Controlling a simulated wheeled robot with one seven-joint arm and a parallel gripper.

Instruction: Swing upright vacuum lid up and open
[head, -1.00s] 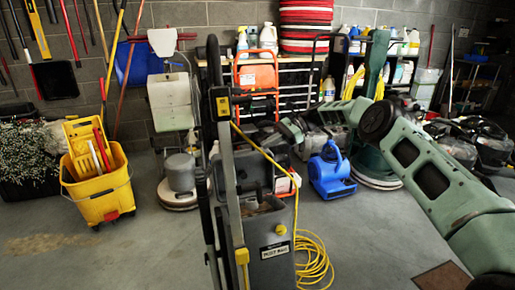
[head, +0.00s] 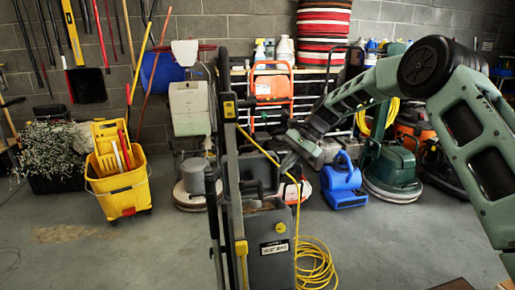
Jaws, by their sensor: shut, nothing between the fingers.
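The upright vacuum (head: 270,262) stands in the foreground, with a tall dark handle column on its left and a grey body with a yellow knob and a white label. Its dark grey lid (head: 258,172) appears raised, standing up above the body at the back of an open top. Brownish contents show inside the opening. My gripper (head: 286,164) is at the lid's right edge, shut and empty. Its fingertips are small and dark against the lid, so I cannot tell whether they touch it.
A yellow cord (head: 316,262) lies coiled on the floor right of the vacuum. A blue blower (head: 343,182) and a green floor machine (head: 392,172) stand behind to the right. A yellow mop bucket (head: 120,185) stands left. The floor between bucket and vacuum is clear.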

